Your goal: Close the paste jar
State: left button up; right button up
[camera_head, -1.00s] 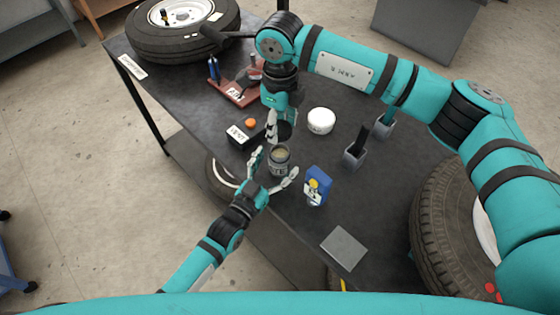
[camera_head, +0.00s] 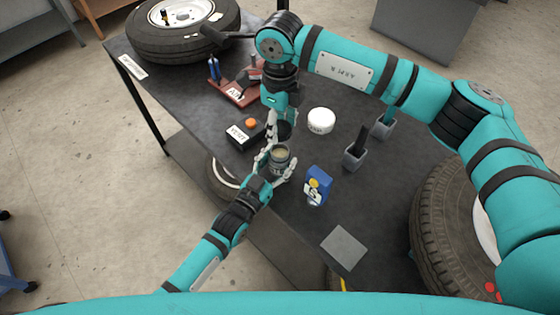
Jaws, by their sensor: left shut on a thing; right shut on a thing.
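The paste jar (camera_head: 280,159) is a small grey jar, upright near the table's front edge, with its mouth open and tan paste showing inside. My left gripper (camera_head: 277,169) is shut on the jar from the front left, with a finger on each side. My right gripper (camera_head: 277,130) is above and just behind the jar, pointing down. It is shut on a dark round thing, which looks like the jar's lid (camera_head: 285,130). The lid is apart from the jar's mouth and is partly hidden by the fingers.
On the dark table (camera_head: 290,215) stand a blue box (camera_head: 318,186), a white round tub (camera_head: 321,121), grey holders (camera_head: 355,155), a black box with an orange button (camera_head: 250,123) and a red tool rack (camera_head: 240,93). A grey plate (camera_head: 344,248) lies front right.

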pick_arm(q)
grip_shut()
pick_arm(e)
send_over(280, 155)
jog(key=shift+f, duration=2.5)
jog(key=shift+f, duration=0.1)
jog(key=shift+f, duration=0.8)
jog(key=shift+w+f, duration=0.1)
jog(key=shift+f, duration=0.45)
